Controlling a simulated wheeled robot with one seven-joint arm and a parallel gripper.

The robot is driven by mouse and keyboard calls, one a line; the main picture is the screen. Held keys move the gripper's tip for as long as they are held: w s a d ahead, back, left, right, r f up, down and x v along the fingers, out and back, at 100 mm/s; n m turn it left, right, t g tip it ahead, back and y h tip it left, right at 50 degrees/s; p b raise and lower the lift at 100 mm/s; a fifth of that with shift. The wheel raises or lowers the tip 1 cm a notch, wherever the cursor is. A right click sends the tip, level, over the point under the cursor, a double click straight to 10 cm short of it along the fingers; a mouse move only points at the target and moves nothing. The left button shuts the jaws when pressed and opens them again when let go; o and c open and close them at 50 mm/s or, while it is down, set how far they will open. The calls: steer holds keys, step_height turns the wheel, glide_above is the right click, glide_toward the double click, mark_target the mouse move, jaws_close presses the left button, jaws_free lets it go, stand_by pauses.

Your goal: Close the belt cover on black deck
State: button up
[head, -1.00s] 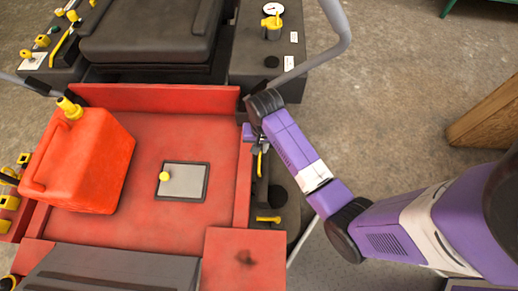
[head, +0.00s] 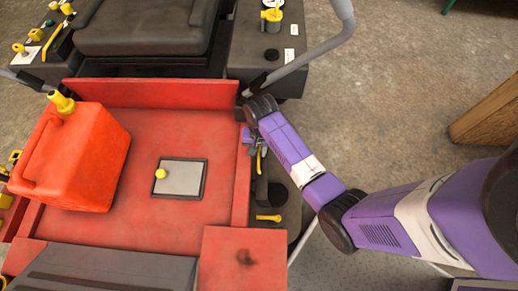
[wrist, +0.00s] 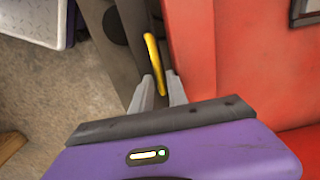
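The black deck (head: 284,190) runs along the right side of the red machine body. A yellow handle (head: 259,162) stands on it beside the red side wall, partly hidden by my gripper (head: 257,148). In the wrist view this yellow handle (wrist: 153,60) lies in line with the gap between my fingertips (wrist: 161,88), against a dark grey panel. The fingers are apart, one on each side of its near end; I cannot tell if they touch it. A second yellow handle (head: 268,217) lies lower on the deck. Which part is the belt cover is not clear.
A red fuel can (head: 90,160) stands on the red bed (head: 150,225) at left, near a grey plate with a yellow knob (head: 180,178). A grey rail (head: 325,55) rises above the deck. A wooden box (head: 490,118) stands at far right. Concrete floor between is clear.

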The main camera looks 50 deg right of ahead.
jaws_close()
stand_by(1.4)
